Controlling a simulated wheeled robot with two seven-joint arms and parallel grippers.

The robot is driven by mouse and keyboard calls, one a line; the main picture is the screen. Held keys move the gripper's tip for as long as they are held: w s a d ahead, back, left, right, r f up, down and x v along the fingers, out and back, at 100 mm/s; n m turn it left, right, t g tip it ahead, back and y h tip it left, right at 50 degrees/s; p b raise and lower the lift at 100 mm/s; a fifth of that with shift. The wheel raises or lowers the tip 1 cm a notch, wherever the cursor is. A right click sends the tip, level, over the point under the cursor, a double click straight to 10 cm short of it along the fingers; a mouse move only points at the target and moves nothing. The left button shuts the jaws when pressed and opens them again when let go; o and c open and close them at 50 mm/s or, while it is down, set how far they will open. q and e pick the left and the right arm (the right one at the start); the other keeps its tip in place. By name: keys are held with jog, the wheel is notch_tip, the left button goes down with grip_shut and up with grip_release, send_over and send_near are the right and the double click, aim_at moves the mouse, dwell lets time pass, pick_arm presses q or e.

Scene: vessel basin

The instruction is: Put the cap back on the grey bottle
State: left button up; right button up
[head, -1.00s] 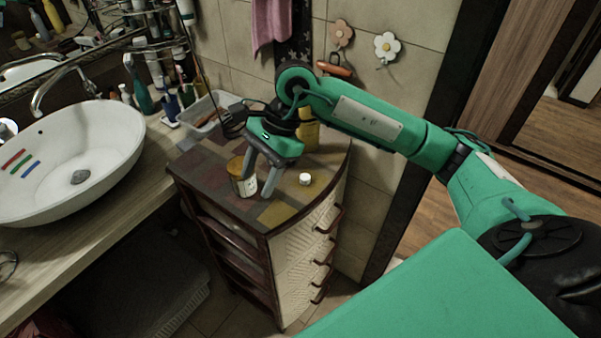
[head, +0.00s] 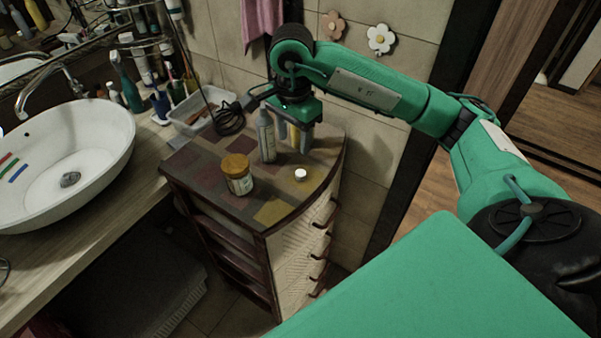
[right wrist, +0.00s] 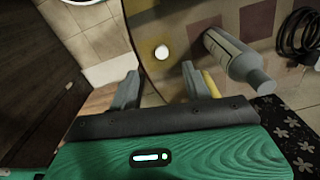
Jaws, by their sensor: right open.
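The grey bottle (head: 265,137) stands upright and uncapped on the checkered top of the small cabinet; it also shows in the right wrist view (right wrist: 237,60). A small white cap (head: 300,175) lies on the cabinet top, to the right of and nearer than the bottle; it shows in the right wrist view (right wrist: 161,53) beyond the fingertips. My right gripper (head: 296,138) is open and empty, pointing down just right of the bottle, apart from the cap. Its two fingers show in the right wrist view (right wrist: 158,84). My left gripper is not in view.
A jar with a golden lid (head: 238,174) stands left of the cap. A yellow object (right wrist: 210,84) is partly hidden behind my right finger. A black cable coil (head: 229,119) and a plastic tray (head: 201,112) are at the back left. The cabinet's front right is clear.

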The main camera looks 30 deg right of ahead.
jog(key=p, duration=0.1)
send_over(300, 173)
jog(key=a, duration=0.2)
jog(key=f, duration=0.6)
jog(key=shift+s+d, duration=0.15)
jog(key=shift+s, duration=0.15)
jog(key=shift+f, duration=0.5)
jog(key=shift+w+d+f+p, duration=0.1)
jog(key=shift+d+f+p, duration=0.1)
jog(key=shift+p, duration=0.25)
jog(key=f, duration=0.1)
jog(key=d+f+p, duration=0.1)
jog(key=f+p, duration=0.1)
jog(key=f, duration=0.1)
jog(key=shift+w+d, duration=0.15)
jog(key=shift+d, duration=0.1)
jog(key=shift+f, duration=0.4)
jog(key=c, duration=1)
